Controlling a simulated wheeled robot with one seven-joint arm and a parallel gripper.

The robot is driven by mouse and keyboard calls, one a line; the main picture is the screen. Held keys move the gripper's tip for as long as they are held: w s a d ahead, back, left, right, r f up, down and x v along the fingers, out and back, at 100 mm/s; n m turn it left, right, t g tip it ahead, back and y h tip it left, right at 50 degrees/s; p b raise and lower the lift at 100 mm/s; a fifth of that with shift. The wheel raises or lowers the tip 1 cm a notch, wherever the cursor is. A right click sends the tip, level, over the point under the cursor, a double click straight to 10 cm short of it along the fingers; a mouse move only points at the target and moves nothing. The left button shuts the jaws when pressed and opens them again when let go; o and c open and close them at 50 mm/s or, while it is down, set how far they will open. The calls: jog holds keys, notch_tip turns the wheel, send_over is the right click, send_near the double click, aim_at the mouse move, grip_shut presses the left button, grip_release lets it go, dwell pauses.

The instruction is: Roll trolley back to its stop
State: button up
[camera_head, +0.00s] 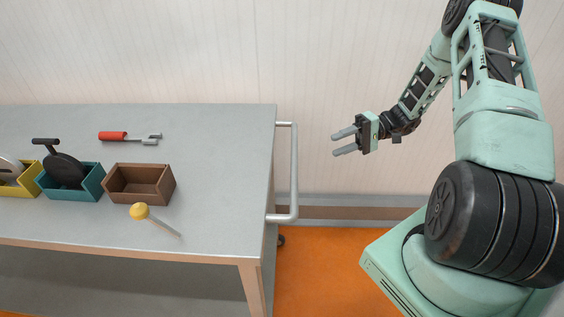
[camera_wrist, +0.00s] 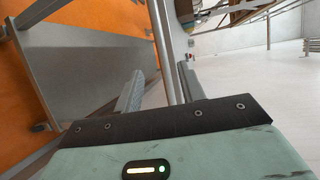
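The trolley (camera_head: 220,140) has a grey top and fills the left half of the head view. Its tubular handle (camera_head: 294,170) sticks out from the right end. My gripper (camera_head: 335,144) is open and empty to the right of the handle, its fingers pointing left toward it with a gap between. In the wrist view, the handle bar (camera_wrist: 165,45) lines up between the two open fingers (camera_wrist: 160,68). A dark wheel (camera_head: 281,240) shows below the trolley's right end. The stop is not identifiable in these views.
The trolley top carries a yellow bin (camera_head: 22,186), a teal bin (camera_head: 88,188) with a black wheeled tool, a brown empty bin (camera_head: 150,190), a red-handled tool (camera_head: 113,136) and a yellow-knobbed rod (camera_head: 140,211). A pale wall (camera_head: 330,60) runs behind. Orange floor (camera_head: 325,270) is clear beside the trolley.

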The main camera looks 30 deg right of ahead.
jog(key=p+x, duration=0.3)
jog(key=x, duration=1.3)
jog(key=shift+a, duration=0.1)
jog(key=shift+f, duration=0.1)
grip_shut()
